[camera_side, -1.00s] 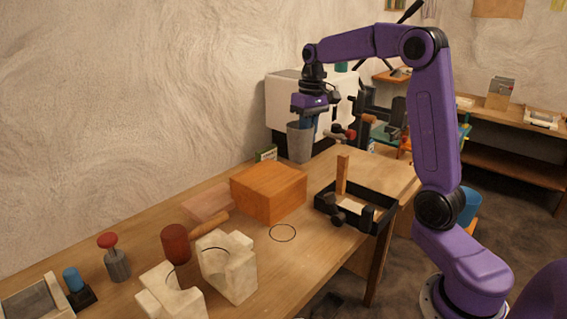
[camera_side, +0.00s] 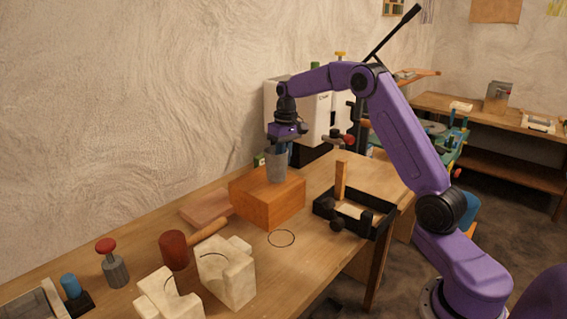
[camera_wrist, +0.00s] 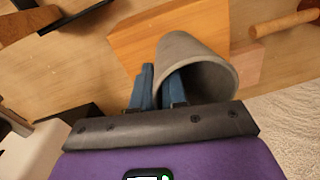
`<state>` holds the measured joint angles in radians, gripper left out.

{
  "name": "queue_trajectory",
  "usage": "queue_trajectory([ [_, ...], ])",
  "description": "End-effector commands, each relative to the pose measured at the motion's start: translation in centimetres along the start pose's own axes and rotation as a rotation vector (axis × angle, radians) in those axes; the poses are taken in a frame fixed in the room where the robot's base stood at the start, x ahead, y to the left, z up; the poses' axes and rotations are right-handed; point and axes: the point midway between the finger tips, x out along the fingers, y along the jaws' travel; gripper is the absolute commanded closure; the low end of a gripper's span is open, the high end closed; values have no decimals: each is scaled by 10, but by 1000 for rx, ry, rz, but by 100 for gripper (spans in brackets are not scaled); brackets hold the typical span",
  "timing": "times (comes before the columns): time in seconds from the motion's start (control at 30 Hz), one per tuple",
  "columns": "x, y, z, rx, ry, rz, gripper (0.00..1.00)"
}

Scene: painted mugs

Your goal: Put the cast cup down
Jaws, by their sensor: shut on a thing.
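The grey cast cup (camera_side: 277,167) is upright in my gripper (camera_side: 279,148), over the top of the orange wooden block (camera_side: 266,200) in the side view. I cannot tell whether its base touches the block. In the wrist view the cup (camera_wrist: 196,62) shows its open mouth, with the block (camera_wrist: 140,40) behind it. My gripper (camera_wrist: 160,80) is shut on the cup's wall, one blue finger inside the mouth and one outside. A thin dark circle (camera_side: 281,239) is drawn on the bare table in front of the block.
A black tray (camera_side: 352,222) with an upright wooden post stands right of the block. A reddish mallet (camera_side: 174,250) and pale plaster mould halves (camera_side: 226,270) stand front left. A flat reddish slab (camera_side: 205,208) lies left of the block. The table around the circle is clear.

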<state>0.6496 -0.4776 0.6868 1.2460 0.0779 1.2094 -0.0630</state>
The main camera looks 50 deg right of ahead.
Motion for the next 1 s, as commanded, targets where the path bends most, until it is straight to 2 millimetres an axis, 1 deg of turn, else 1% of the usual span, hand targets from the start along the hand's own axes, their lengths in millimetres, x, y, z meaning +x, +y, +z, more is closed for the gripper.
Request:
queue_trajectory([
  [0.03,8,1,1,1,-4,0,100],
  [0.13,18,1,1,1,-2,0,100],
  [0.53,23,1,1,0,-1,0,100],
  [0.57,23,2,1,0,-2,0,78],
  [0.6,23,1,1,0,-1,0,65],
  [0.63,23,2,1,0,-1,0,62],
  [0.9,22,2,1,1,-1,0,62],
  [1.0,18,2,0,1,2,0,62],
])
